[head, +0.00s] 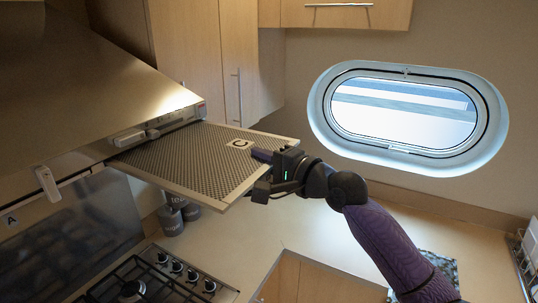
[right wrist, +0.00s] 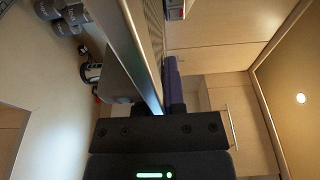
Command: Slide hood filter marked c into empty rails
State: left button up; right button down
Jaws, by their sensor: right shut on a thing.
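The hood filter marked c (head: 205,160) is a flat grey mesh panel with a pale frame, in the head view. It lies nearly level, its left end at the underside of the range hood (head: 85,75). Whether that end is inside the rails cannot be seen clearly. My right gripper (head: 268,157) is shut on the filter's right edge beside the letter c. In the right wrist view the filter (right wrist: 135,50) shows edge-on, running away from the gripper (right wrist: 160,112). My left gripper is not in view.
A stove (head: 150,285) stands below the hood. Grey canisters (head: 171,218) stand on the counter (head: 235,240) under the filter. A panel marked A (head: 40,215) is at the left. Cabinets (head: 235,60) rise behind the filter. An oval porthole (head: 405,110) is in the right wall.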

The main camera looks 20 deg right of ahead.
aim_at(222, 146)
jog(key=shift+w+a+r+p, duration=0.15)
jog(key=shift+w+a+p, duration=0.3)
jog(key=shift+w+a, duration=0.4)
jog(key=x, duration=0.4)
jog(key=a+b+x, duration=0.1)
jog(key=x, duration=0.1)
jog(key=shift+a, duration=0.25)
